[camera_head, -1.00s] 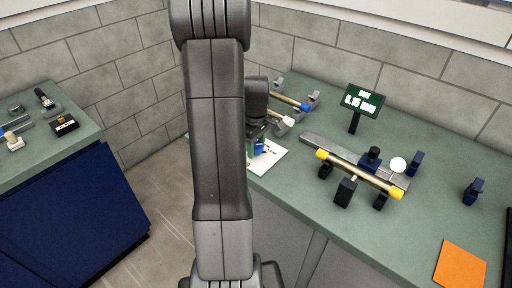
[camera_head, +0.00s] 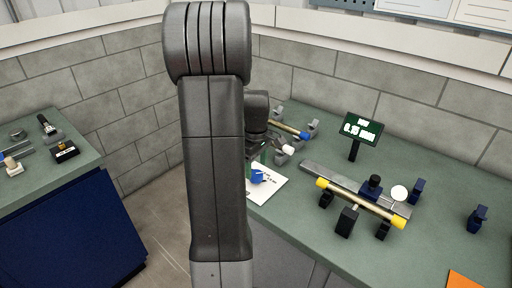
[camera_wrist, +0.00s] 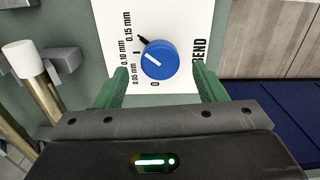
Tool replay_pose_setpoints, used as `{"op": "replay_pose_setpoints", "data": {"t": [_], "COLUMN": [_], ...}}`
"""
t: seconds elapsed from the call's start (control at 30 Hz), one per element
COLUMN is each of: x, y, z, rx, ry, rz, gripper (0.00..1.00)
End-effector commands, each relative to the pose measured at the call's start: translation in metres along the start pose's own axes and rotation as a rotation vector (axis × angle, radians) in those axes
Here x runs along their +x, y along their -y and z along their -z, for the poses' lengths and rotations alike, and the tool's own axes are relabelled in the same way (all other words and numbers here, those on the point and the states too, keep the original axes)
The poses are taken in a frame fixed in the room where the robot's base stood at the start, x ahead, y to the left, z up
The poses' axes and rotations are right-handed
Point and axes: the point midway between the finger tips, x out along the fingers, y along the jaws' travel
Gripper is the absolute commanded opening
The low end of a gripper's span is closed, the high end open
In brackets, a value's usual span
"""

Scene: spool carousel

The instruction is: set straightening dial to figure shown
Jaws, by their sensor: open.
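The dial is a round blue knob (camera_wrist: 158,60) on a white card (camera_wrist: 190,20) marked BEND, with figures from 0 to 0.15 mm. A white line on the knob points to the upper left in the wrist view. A green display (camera_head: 362,129) on a post shows a white figure in mm, too small to read surely. My gripper (camera_wrist: 160,76) is open, its green fingers apart on the left and right of the knob's near edge; I cannot tell if they touch it. In the head view the knob (camera_head: 257,177) and card (camera_head: 270,190) show partly behind my arm.
A fixture with a yellow-ended rod (camera_head: 360,203) and a white round gauge (camera_head: 399,193) stands right of the card. Behind the card are a blue-ended rod (camera_head: 304,134) and a white-ended one (camera_head: 289,149). An orange sheet (camera_head: 466,279) lies at front right.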

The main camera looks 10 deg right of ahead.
Motion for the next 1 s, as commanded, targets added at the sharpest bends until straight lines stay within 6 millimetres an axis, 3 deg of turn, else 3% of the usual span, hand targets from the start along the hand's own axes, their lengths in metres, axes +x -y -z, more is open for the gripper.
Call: {"op": "replay_pose_setpoints", "data": {"t": [0.2, 0.4, 0.6, 1.0], "x": [-0.051, -0.082, -0.092, -0.087], "y": [-0.001, 0.000, 0.000, 0.000], "z": [0.001, 0.000, 0.000, 0.000], "rx": [0.000, 0.000, 0.000, 0.000], "ry": [-0.003, -0.001, 0.000, 0.001], "rz": [-0.004, -0.002, 0.000, 0.002], "gripper": [0.65, 0.65, 0.65, 0.65]}}
